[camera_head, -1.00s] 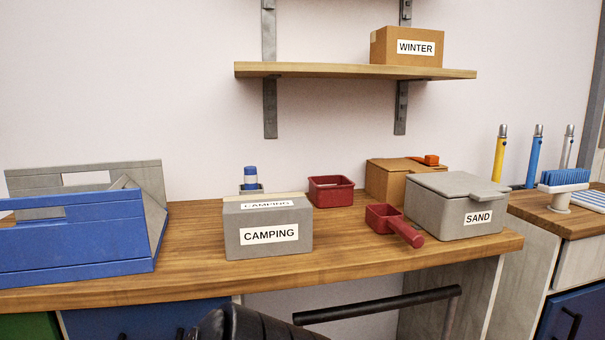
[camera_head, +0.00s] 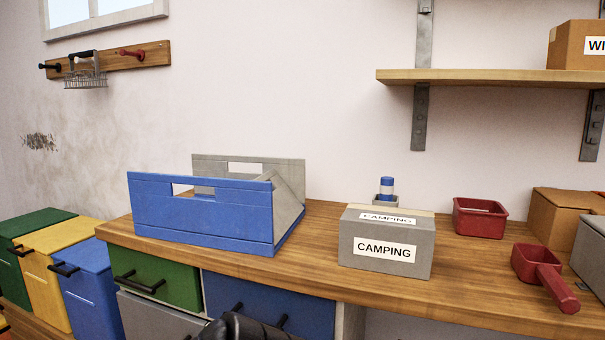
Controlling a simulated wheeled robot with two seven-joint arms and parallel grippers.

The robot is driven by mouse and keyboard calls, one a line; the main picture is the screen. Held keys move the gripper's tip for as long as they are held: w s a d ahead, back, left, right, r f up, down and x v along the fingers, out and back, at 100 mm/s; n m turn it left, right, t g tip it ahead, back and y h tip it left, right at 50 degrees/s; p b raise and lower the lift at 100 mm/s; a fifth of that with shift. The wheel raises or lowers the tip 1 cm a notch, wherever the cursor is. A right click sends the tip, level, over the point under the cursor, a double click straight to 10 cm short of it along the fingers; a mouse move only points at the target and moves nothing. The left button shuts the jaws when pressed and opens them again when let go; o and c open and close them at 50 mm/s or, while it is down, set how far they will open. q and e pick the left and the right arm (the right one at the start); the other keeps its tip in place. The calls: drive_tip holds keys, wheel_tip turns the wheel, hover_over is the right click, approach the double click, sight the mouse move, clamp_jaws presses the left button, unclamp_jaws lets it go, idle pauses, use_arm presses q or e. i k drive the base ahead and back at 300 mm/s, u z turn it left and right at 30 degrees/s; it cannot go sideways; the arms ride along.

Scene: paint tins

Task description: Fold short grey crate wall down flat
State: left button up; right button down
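A folding crate stands on the left part of the wooden workbench. Its long blue wall (camera_head: 200,212) faces me, upright, with a handle slot. A long grey wall (camera_head: 215,164) stands upright at the back, also with a slot. The short grey wall (camera_head: 289,190) at the right end leans inward, neither upright nor flat. The left end of the crate is hidden behind the blue wall. A black part of my own body shows at the bottom edge. Neither of my grippers is in view.
A grey CAMPING box (camera_head: 384,268) stands right of the crate, with a blue-and-white object (camera_head: 387,188) behind it. A red bin (camera_head: 480,218) and a red scoop (camera_head: 537,264) lie further right. Bare workbench (camera_head: 305,258) separates crate and CAMPING box. Coloured bins (camera_head: 62,265) stand left.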

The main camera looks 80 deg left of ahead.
sight(286, 208)
drive_tip(key=u, duration=2.75)
